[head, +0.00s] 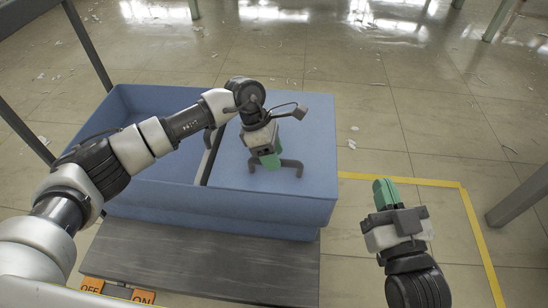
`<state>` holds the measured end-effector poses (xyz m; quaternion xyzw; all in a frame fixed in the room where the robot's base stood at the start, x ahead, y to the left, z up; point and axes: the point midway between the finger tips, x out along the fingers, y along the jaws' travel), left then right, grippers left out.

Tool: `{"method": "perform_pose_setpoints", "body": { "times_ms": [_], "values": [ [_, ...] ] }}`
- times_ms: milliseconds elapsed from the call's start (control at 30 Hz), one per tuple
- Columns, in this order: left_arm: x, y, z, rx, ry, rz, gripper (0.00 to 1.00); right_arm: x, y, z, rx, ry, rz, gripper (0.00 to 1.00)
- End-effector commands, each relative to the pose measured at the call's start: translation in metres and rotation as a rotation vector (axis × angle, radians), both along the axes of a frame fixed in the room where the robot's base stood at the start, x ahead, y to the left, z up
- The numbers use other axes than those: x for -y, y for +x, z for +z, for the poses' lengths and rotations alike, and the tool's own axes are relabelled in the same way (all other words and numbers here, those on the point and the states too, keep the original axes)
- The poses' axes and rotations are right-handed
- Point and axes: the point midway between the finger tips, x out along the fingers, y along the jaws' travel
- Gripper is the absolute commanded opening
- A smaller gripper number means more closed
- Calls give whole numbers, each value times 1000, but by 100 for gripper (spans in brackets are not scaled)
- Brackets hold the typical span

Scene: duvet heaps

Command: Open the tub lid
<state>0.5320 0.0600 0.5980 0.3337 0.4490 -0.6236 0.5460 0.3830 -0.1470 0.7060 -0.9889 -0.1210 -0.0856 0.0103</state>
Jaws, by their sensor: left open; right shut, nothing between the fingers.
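The blue tub (325,212) stands on a low grey surface in the middle of the head view. A flat blue lid panel (311,137) lies over its right part, and the left part shows as an open hollow. A dark bracket-shaped handle (292,165) sits on the lid. My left gripper (268,161), with green fingertips, is open and points down at the handle. I cannot tell whether the fingers straddle or touch it. My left forearm crosses the tub and hides part of it. My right gripper (384,192) is shut and empty, right of the tub.
The grey platform (200,262) under the tub has orange OFF and ON labels (118,291) at its front. A yellow floor line (475,235) runs at the right. Metal posts stand at the left and right edges. The tiled floor behind is open, with scattered scraps.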

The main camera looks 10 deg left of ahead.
Motion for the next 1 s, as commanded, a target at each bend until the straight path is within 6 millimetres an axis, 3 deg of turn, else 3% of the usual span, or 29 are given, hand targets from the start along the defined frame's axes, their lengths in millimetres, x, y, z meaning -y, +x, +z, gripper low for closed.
{"method": "perform_pose_setpoints", "body": {
  "times_ms": [367,700,1000],
  "values": [
    [3,-1,-7,1,-1,1,48,-1,-1,6,44,11,2,0],
    [3,-1,-7,1,-1,1,0,-1,-1,6,43,11,2,0],
    [3,0,-3,-6,-1,1,0,-1,0,5,31,9,1,0]
  ]
}}
